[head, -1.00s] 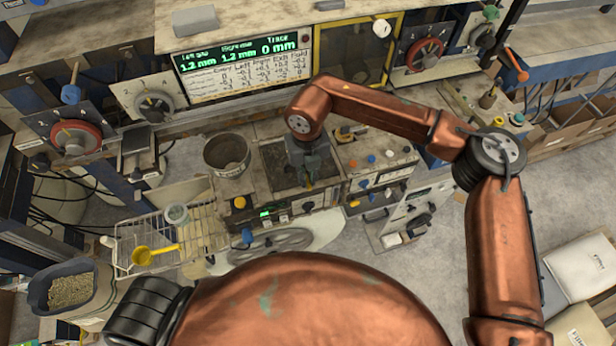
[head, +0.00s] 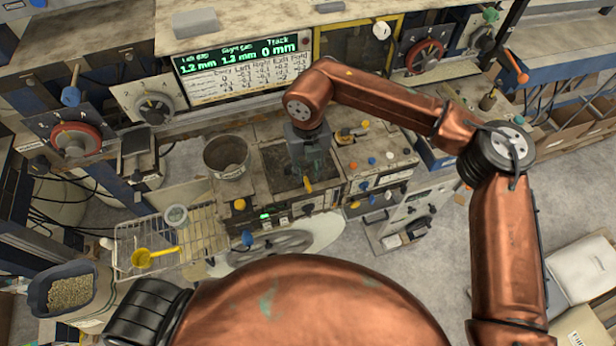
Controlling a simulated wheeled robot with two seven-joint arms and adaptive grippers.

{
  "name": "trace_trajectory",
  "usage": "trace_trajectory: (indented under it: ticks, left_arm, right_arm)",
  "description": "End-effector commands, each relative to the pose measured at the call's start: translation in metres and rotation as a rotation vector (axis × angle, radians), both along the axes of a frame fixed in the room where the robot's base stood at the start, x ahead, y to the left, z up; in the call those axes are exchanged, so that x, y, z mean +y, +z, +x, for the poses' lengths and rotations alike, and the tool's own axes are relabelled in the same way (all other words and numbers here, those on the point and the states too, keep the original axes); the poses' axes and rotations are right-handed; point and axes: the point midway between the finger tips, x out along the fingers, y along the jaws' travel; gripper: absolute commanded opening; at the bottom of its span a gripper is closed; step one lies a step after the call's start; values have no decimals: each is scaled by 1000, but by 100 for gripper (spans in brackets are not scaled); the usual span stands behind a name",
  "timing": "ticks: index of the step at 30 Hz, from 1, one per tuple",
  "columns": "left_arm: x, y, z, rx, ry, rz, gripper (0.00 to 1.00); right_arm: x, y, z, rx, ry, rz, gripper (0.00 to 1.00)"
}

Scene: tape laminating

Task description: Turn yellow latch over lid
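The yellow latch (head: 307,184) is a small upright tab at the front right edge of a dark square lid or panel (head: 279,176), set in the worn bench machine at mid-picture. My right gripper (head: 311,170) points down over the right part of this panel, just above and behind the latch in the picture. Its fingers are small and dark against the panel. I cannot tell whether they are open or shut, or whether they touch the latch. The gripper's body and wrist hide the panel's back right part. My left gripper is not in view.
A grey metal pot (head: 227,157) stands left of the panel. A control box (head: 372,155) with coloured knobs is to its right. A wire basket (head: 205,232) with a yellow scoop (head: 152,256) is at front left. A display (head: 243,68) stands behind.

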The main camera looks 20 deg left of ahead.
Motion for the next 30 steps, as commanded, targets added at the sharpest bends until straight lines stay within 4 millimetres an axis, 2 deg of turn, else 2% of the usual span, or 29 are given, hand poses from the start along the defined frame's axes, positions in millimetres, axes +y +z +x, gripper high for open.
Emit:
trace_trajectory:
  ticks: [1,6,12,17,30]
  left_arm:
    - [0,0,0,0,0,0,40]
    - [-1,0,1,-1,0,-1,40]
    - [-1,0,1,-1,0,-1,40]
    - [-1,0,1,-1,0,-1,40]
    - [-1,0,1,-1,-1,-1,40]
  right_arm:
    - [0,12,1,-3,-1,1,26]
    - [0,46,1,-2,-1,1,26]
    - [0,72,1,0,-1,1,26]
    - [0,79,1,0,-1,0,26]
    - [0,79,0,1,-1,1,26]
